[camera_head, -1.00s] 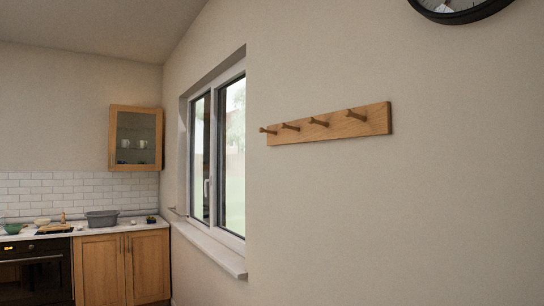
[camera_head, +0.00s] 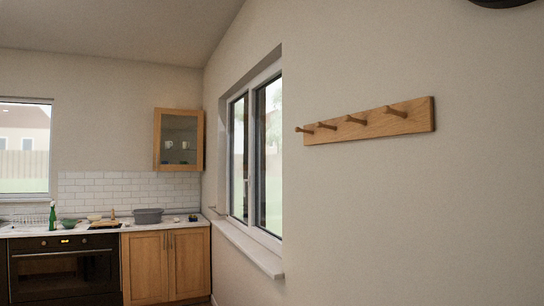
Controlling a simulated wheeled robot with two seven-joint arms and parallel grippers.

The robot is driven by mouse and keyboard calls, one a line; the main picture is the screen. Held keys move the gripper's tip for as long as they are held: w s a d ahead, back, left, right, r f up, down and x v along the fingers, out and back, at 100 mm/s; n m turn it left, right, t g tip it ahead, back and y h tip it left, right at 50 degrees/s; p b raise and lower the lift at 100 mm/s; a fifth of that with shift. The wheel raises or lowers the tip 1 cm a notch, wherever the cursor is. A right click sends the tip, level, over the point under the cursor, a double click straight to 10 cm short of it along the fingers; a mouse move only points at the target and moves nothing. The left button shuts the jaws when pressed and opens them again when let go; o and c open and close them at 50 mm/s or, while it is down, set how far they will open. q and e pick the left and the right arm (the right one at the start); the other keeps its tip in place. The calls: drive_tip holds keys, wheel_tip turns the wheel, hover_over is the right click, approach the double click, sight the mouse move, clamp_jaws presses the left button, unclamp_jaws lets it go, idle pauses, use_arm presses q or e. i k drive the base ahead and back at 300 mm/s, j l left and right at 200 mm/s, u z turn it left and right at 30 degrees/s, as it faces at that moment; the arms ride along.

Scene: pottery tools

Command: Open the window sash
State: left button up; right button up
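A white-framed window (camera_head: 250,164) is set in the right-hand wall, seen at a steep angle. It has two glazed panels, and both look shut. A small white handle (camera_head: 246,192) is on the frame of the farther sash (camera_head: 238,157). A white sill (camera_head: 250,249) runs below the window. Neither of my grippers is in view.
A wooden peg rail (camera_head: 370,122) is on the wall nearer than the window. In the far corner are a counter (camera_head: 165,227) with a grey basin (camera_head: 149,216), an oven (camera_head: 64,268) and a glass-fronted wall cabinet (camera_head: 179,140). Another window (camera_head: 25,150) is at far left.

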sight(274, 240)
drive_tip(key=i+j, duration=0.35)
drive_tip(key=i, duration=0.25)
drive_tip(key=i+j+z, duration=0.1)
drive_tip(key=i+j, duration=0.2)
drive_tip(key=i, duration=0.3)
drive_tip(key=i+j, duration=0.4)
drive_tip(key=i, duration=0.2)
drive_tip(key=i+j+z, duration=0.15)
drive_tip(key=i+j, duration=0.25)
drive_tip(key=i, duration=0.15)
